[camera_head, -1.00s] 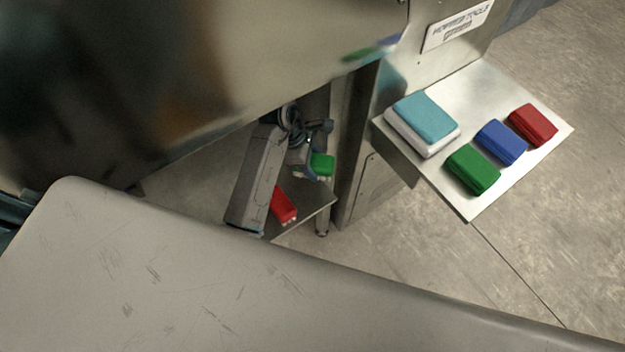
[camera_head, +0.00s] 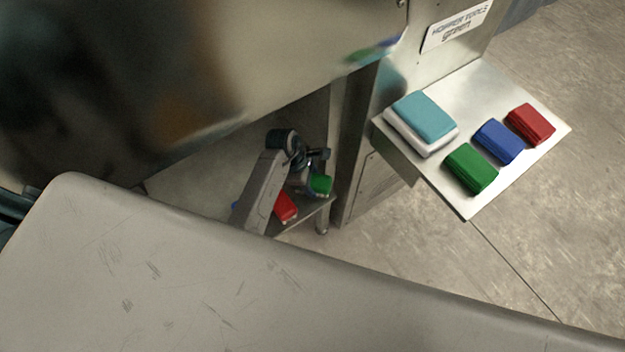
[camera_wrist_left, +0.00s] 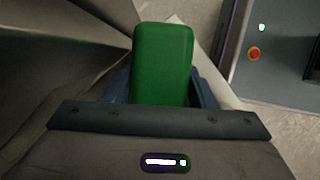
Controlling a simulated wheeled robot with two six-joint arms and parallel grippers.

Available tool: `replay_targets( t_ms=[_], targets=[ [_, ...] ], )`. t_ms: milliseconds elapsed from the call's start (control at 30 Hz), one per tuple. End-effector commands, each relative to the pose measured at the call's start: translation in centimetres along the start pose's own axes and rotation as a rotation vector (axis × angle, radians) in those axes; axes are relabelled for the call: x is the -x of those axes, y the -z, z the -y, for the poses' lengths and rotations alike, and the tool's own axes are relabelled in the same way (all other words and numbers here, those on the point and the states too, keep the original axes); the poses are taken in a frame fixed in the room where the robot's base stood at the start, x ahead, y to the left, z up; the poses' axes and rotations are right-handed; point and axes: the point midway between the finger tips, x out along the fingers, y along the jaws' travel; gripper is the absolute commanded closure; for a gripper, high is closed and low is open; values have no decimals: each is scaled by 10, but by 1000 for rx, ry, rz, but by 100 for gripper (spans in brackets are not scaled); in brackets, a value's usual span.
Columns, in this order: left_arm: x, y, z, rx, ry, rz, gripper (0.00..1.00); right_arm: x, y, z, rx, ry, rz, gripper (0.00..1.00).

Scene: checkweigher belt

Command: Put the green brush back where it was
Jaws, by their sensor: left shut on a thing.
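The green brush (camera_head: 321,184) is in the jaws of my left gripper (camera_head: 314,180), low beside the machine's leg in the head view. In the left wrist view the green brush (camera_wrist_left: 163,62) stands up between the two dark fingers and fills the middle. My left gripper is shut on it. Whether the brush touches the lower shelf below cannot be told. Another green block (camera_head: 471,168) lies on the bright side shelf. My right gripper is not in view.
The side shelf (camera_head: 490,196) also holds a teal-and-white block (camera_head: 424,118), a blue block (camera_head: 499,141) and a red block (camera_head: 531,124). A red brush (camera_head: 286,206) lies on the lower shelf (camera_head: 311,212), close to my left arm.

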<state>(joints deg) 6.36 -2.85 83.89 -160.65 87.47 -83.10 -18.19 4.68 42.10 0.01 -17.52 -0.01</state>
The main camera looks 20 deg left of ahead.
Motion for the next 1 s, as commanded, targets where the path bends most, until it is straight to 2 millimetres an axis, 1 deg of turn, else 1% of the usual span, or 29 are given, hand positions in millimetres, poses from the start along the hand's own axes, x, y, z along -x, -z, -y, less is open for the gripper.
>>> replay_targets(
  t_ms=[200,233,267,567,667,767,900,1000],
  targets=[
    [-2,1,0,0,0,0,71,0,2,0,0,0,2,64],
    [-2,1,0,0,0,0,45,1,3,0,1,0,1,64],
    [-2,1,0,0,0,0,40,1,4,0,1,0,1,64],
    [-1,0,0,0,0,0,40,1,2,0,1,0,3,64],
    [3,0,0,0,-1,0,40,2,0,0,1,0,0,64],
    [18,0,-1,0,-4,-1,40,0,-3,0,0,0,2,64],
    [48,1,-2,-1,-5,-1,40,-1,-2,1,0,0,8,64],
    [71,1,-1,-2,-5,-2,40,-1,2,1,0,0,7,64]
  ],
)
